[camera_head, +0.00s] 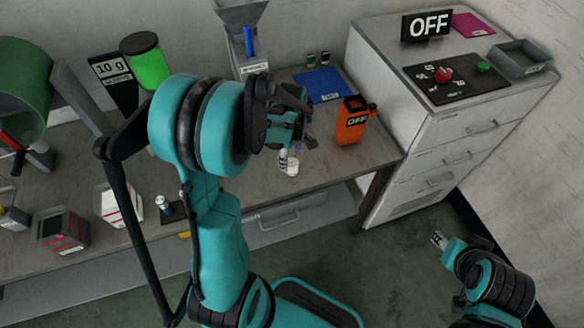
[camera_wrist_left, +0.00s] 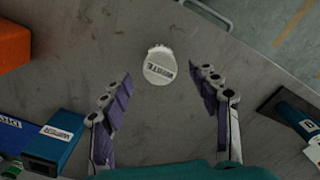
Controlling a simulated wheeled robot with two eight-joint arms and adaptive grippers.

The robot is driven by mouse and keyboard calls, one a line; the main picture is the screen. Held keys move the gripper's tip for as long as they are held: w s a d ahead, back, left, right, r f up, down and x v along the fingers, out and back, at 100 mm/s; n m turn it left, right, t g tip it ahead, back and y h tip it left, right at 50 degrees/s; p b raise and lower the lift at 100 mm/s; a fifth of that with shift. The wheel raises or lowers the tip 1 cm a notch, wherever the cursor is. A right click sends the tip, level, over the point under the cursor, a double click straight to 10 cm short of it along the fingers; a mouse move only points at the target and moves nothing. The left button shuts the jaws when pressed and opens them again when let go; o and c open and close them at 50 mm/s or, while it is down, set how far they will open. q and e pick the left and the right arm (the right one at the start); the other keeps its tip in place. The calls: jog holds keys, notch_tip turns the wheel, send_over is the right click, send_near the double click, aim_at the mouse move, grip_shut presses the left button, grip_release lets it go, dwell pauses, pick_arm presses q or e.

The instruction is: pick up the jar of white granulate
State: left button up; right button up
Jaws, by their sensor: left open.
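The jar of white granulate (camera_head: 292,168) stands on the grey table below my left gripper (camera_head: 297,143) in the head view. In the left wrist view the jar (camera_wrist_left: 160,66) shows from above, with a pale round top and a label reading WHITE. My left gripper (camera_wrist_left: 160,85) is open, with one purple-padded finger on each side of the picture. The jar appears between and slightly beyond the fingertips, and nothing is held. My right gripper (camera_head: 440,239) is small at the lower right, over the floor and far from the jar; its finger opening is unclear.
A drawer cabinet (camera_head: 440,150) bounds the table on the right. In the left wrist view, a blue labelled box (camera_wrist_left: 55,142) lies at lower left. Table around the jar is bare.

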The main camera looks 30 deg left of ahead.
aim_at(292, 163)
pick_arm(q)
notch_tip(292, 163, down, 4)
jog(key=shift+d+f+b, duration=0.1)
jog(key=shift+f+b, duration=0.15)
jog(key=shift+b, duration=0.75)
jog(key=shift+r, duration=0.1)
jog(key=c, duration=1.3)
jog(key=shift+r, duration=0.1)
